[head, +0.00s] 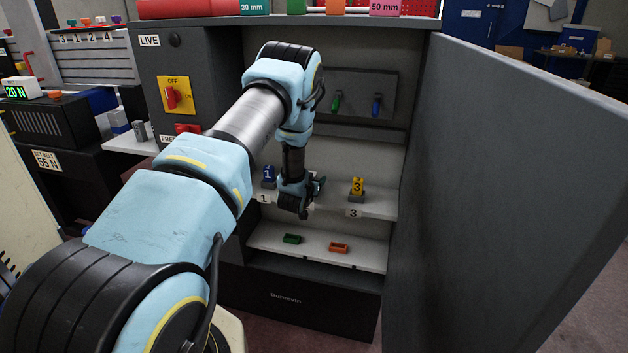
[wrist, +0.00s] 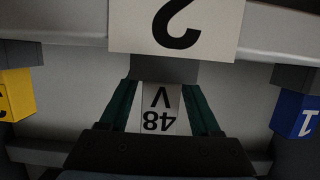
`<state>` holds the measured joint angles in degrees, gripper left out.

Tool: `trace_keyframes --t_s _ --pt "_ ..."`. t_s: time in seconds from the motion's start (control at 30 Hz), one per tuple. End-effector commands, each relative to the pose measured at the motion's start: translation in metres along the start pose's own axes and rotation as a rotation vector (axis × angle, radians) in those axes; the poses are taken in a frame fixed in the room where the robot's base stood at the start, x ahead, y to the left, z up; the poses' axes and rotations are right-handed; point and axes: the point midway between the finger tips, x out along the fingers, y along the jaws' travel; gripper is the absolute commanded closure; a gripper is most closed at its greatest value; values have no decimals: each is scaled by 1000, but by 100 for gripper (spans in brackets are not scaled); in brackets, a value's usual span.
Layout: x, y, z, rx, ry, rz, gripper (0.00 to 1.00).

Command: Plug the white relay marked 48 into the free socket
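The white relay (wrist: 160,108) shows "48 V" upside down in the wrist view. My gripper (wrist: 160,100) has its two green fingers along both sides of the relay and looks shut on it. The relay is at the middle position, in front of a grey socket (wrist: 182,73) behind the card marked 2 (wrist: 176,22). I cannot tell whether the relay is in the socket or only over it. In the head view my gripper (head: 297,208) is low at the shelf between positions 1 and 3, and it hides the white relay and the middle socket.
A blue relay marked 1 (head: 268,175) and a yellow relay marked 3 (head: 357,187) stand on either side. A green part (head: 292,239) and an orange part (head: 339,248) lie on the lower shelf. The open cabinet door (head: 500,180) bounds the right side.

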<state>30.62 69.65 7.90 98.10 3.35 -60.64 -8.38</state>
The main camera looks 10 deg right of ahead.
Motion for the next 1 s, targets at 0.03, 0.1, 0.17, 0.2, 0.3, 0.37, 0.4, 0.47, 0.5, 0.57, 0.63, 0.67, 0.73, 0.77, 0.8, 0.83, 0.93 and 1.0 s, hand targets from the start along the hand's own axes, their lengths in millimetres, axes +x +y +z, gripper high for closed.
trace_keyframes --t_s 0.03,0.1,0.17,0.2,0.3,0.37,0.4,0.47,0.5,0.57,0.63,0.67,0.73,0.77,0.8,0.83,0.93,1.0 --pt "0 0 0 0 0 0 29" --pt "0 0 0 0 0 0 26" --pt "0 0 0 0 0 0 26" --pt "0 0 0 0 0 0 26" --pt "0 0 0 0 -1 0 26" --pt "-2 0 0 0 -1 0 26" --pt "-4 0 0 0 0 0 26" --pt "-10 0 1 0 0 0 26" --pt "-14 0 1 0 -1 0 26" --pt "-24 0 1 -1 0 0 26" --pt "-38 0 2 -1 -2 -1 26" --pt "-44 0 2 -1 -1 -1 26" --pt "-58 0 2 -1 -1 0 26" --pt "-64 0 2 -1 -2 -1 26" --pt "-71 0 2 0 -1 0 26" --pt "-76 0 2 0 -1 0 26" --pt "-91 0 1 0 -1 0 26" --pt "-99 0 1 0 -1 0 26"
